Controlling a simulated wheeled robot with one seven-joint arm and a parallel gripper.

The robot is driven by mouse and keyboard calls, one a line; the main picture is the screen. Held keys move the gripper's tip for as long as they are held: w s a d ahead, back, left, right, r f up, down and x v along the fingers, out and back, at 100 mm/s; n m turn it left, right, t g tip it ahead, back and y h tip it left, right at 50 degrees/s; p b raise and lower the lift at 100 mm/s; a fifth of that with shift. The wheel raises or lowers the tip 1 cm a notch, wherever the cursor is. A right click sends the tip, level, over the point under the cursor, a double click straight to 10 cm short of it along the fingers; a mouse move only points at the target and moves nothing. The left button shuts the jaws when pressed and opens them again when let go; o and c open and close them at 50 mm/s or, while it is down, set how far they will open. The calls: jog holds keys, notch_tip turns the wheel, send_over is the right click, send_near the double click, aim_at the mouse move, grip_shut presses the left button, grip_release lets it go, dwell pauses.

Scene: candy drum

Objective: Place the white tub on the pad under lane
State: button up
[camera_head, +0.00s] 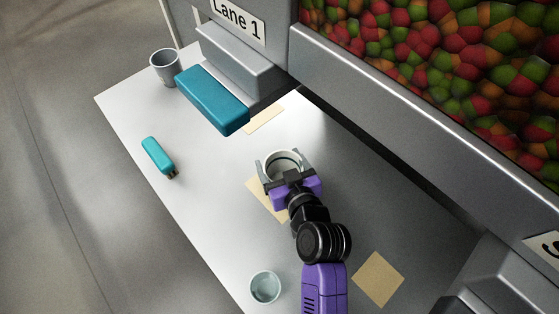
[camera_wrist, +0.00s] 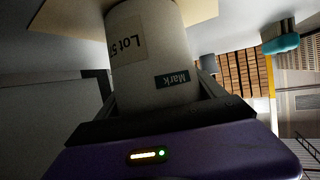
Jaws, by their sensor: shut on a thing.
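My gripper (camera_head: 283,168) is shut on the white tub (camera_head: 284,160), with one finger on each side of it. The tub looks upright, and its round open top faces the head camera. In the wrist view the tub (camera_wrist: 150,50) fills the space between the fingers and bears a "Lot 5" label and a dark "Mark" label. A beige pad (camera_head: 263,198) lies at and below the tub, partly hidden by my gripper; I cannot tell whether the tub touches it. Other pads lie under Lane 1 (camera_head: 264,119) and nearer the front right (camera_head: 378,279).
A teal block (camera_head: 212,98) sits by the Lane 1 chute (camera_head: 240,60), with a grey cup (camera_head: 166,68) behind it. A small teal object (camera_head: 157,156) lies on the left of the table. A clear cup (camera_head: 265,287) stands at the front. The candy drum's housing (camera_head: 400,110) overhangs the right.

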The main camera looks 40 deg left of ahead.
jog(key=shift+f, duration=0.2)
jog(key=o, duration=1.3)
jog(key=shift+o, duration=0.2)
jog(key=shift+r, duration=0.25)
jog(key=v, duration=1.2)
jog(key=shift+f, duration=0.1)
